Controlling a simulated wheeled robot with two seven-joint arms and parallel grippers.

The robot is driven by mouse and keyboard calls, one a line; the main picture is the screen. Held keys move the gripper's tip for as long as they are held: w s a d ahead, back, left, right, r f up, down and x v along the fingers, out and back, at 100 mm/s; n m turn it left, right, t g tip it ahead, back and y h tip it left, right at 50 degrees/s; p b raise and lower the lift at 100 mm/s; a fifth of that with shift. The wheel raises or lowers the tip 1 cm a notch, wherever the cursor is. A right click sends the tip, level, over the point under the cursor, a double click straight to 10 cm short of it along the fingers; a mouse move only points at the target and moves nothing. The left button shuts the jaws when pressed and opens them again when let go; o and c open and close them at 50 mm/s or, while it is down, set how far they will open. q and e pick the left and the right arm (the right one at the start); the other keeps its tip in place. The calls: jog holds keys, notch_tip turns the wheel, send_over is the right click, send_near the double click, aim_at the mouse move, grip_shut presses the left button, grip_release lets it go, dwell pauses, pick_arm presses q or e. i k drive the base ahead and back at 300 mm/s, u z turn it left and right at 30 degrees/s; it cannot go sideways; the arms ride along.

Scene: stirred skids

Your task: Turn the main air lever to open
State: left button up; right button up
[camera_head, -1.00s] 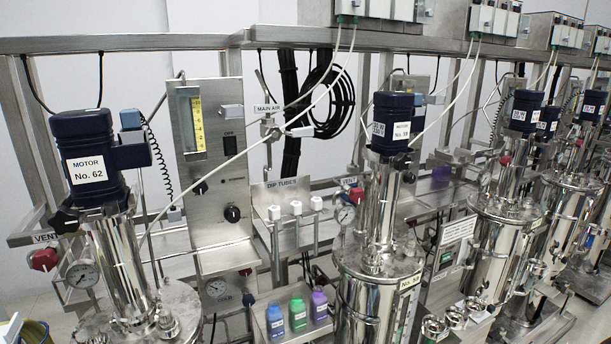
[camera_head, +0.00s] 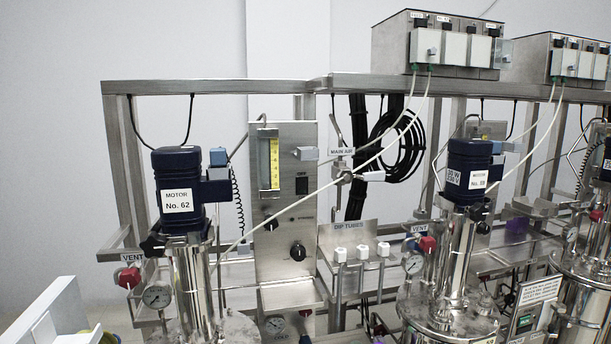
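The main air lever (camera_head: 372,176) has a pale white handle and sticks out to the right from a metal valve body (camera_head: 343,178), roughly level. A "MAIN AIR" label (camera_head: 341,152) sits just above the valve, at the centre of the head view. A thin pale hose passes close by the label and valve. Neither of my grippers shows in the head view.
A control panel (camera_head: 285,215) with a yellow gauge and black knobs stands left of the valve. Motor No. 62 (camera_head: 178,190) is at left, another motor (camera_head: 469,172) at right. Dip tubes (camera_head: 361,252) stand below. A coiled black hose (camera_head: 402,143) hangs behind. A white block (camera_head: 62,312) shows bottom left.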

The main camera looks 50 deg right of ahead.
aim_at(346, 176)
jog(key=u, duration=0.15)
jog(key=k, duration=0.6)
jog(key=z, duration=1.05)
jog(key=i, duration=0.5)
jog(key=u, duration=0.05)
